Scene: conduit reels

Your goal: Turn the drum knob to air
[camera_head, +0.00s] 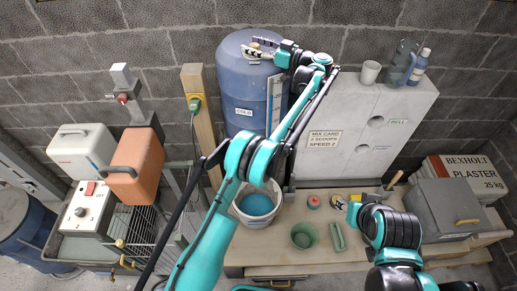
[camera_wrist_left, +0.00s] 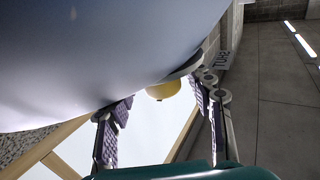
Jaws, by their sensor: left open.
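A blue drum (camera_head: 240,85) with a label reading COLD stands against the wall. My left gripper (camera_head: 254,47) is at the drum's upper front, its fingers apart. In the left wrist view the drum's pale blue curved side (camera_wrist_left: 110,45) fills the upper left. A small rounded yellow part (camera_wrist_left: 163,90) shows beyond the open fingers (camera_wrist_left: 160,100), under a grey rim piece. I cannot tell whether it is the drum knob, or whether the fingers touch it. No "air" mark is readable. My right gripper (camera_head: 347,208) is low over the bench, and its fingers are unclear.
A bucket of blue liquid (camera_head: 257,204) stands below the drum. The bench (camera_head: 300,252) holds a green cup (camera_head: 304,236) and small items. A white panel (camera_head: 370,125) with a mix card stands right of the drum. A wooden post (camera_head: 200,120) with a green-yellow fitting stands left.

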